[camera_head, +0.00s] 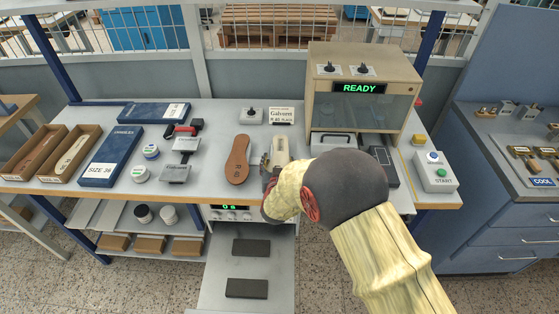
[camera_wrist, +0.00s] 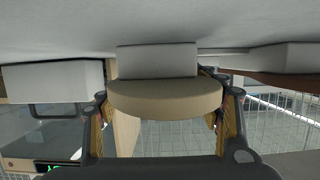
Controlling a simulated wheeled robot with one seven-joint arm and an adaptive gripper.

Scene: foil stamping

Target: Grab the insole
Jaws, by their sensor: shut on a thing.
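A beige insole (camera_head: 281,147) lies on the bench right of a brown insole (camera_head: 238,160); my arm hides its near part. In the wrist view, which appears upside down, the rounded end of the beige insole (camera_wrist: 165,98) rests against a grey block (camera_wrist: 158,61). My gripper (camera_wrist: 163,104) has a finger on each side of this end and is shut on it. In the head view my gripper (camera_head: 268,168) is mostly hidden behind my wrist. The brown insole also shows in the wrist view (camera_wrist: 280,82), apart from my fingers.
A press box (camera_head: 393,111) marked READY stands at the back right, with a START button box (camera_head: 434,172) beside it. Blue boxes (camera_head: 111,156) and open trays (camera_head: 26,177) fill the left. A small sign (camera_head: 281,116) stands behind the beige insole. Several tools lie left of the brown insole.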

